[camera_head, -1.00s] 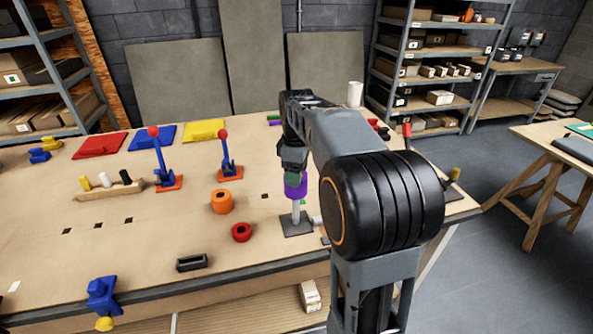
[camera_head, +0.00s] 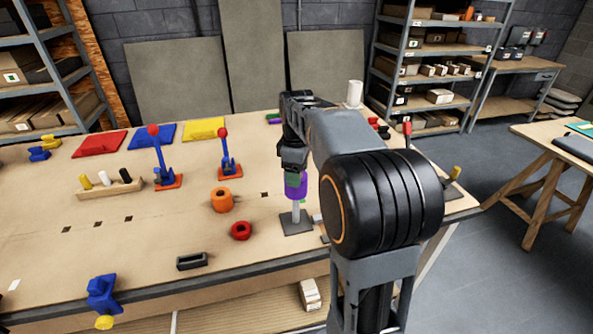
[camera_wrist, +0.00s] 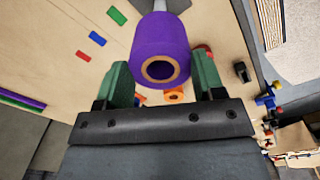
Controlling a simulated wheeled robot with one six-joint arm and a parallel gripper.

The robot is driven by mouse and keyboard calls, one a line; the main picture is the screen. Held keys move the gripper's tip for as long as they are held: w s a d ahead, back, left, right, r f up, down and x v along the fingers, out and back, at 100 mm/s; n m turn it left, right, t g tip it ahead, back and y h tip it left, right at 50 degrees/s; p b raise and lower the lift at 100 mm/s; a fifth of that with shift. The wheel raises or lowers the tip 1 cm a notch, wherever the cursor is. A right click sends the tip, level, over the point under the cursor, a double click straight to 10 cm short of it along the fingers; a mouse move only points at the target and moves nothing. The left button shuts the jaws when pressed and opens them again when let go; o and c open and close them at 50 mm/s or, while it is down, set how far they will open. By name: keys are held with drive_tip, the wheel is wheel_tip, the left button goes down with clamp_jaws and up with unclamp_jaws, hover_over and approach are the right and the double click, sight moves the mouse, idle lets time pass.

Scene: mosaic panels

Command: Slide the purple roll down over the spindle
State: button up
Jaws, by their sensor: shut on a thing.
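The purple roll (camera_head: 296,188) hangs upright under my gripper (camera_head: 294,168) in the head view. In the wrist view the purple roll (camera_wrist: 162,40) sits between the two green fingers of my gripper (camera_wrist: 163,75), which is shut on it. The pale spindle (camera_head: 296,210) rises from a dark square base plate (camera_head: 296,227) directly below the roll. The spindle's top is hidden by the roll, so how far it reaches inside cannot be told. The roll's near opening looks dark and empty in the wrist view. Bare spindle shows between roll and plate.
An orange roll (camera_head: 221,203) and a red roll (camera_head: 241,231) stand left of the spindle. A dark tray-like block (camera_head: 192,261) lies near the front edge. Two blue levers with red knobs (camera_head: 225,160) stand farther back.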

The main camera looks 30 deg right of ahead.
sight(297, 203)
drive_tip(key=shift+f+b, duration=4.1)
drive_tip(key=shift+f, duration=2.05)
drive_tip(key=o, duration=1)
drive_tip(key=shift+r, duration=0.1)
wheel_tip(297, 203, up, 14)
drive_tip(key=shift+f+p, duration=0.15)
drive_tip(key=shift+p, duration=0.5)
